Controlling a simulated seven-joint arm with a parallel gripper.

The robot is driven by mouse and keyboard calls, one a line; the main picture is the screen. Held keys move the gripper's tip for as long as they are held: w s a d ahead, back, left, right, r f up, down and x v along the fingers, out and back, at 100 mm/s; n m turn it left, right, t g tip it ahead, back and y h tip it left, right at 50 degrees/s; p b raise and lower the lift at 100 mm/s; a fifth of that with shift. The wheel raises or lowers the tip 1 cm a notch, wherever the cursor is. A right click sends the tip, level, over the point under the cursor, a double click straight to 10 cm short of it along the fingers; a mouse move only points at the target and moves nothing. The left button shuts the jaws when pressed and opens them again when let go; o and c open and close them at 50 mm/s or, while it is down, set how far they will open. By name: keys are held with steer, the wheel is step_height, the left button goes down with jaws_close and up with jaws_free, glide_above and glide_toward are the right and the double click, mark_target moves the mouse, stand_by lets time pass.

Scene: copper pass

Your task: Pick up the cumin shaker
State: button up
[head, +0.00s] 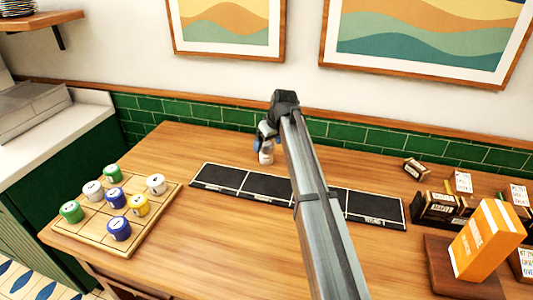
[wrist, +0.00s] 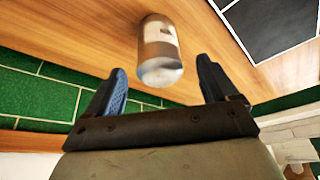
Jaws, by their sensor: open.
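A white and grey shaker (head: 266,156) stands at the back of the wooden table, close to the green tile wall. Its label is too small to read, so I cannot tell whether it is the cumin. In the wrist view the shaker (wrist: 157,40) lies just ahead of my gripper, in line with the space between the fingers. My gripper (head: 264,143) is right at the shaker in the head view and partly hides its top. In the wrist view my gripper (wrist: 161,72) has its two blue fingers spread apart, with nothing clamped between them.
A long black sectioned mat (head: 228,178) lies in front, partly behind my arm. A wooden grid board (head: 160,215) at left holds several coloured jars. At right are a box rack (head: 437,214), small cards and an orange book (head: 487,240). The tile wall (head: 210,137) is close behind.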

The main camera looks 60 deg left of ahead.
mark_target(265, 150)
steer(key=shift+x, duration=2.6)
steer(key=shift+d, duration=0.1)
steer(key=shift+c, duration=0.4)
steer(key=c, duration=1.1)
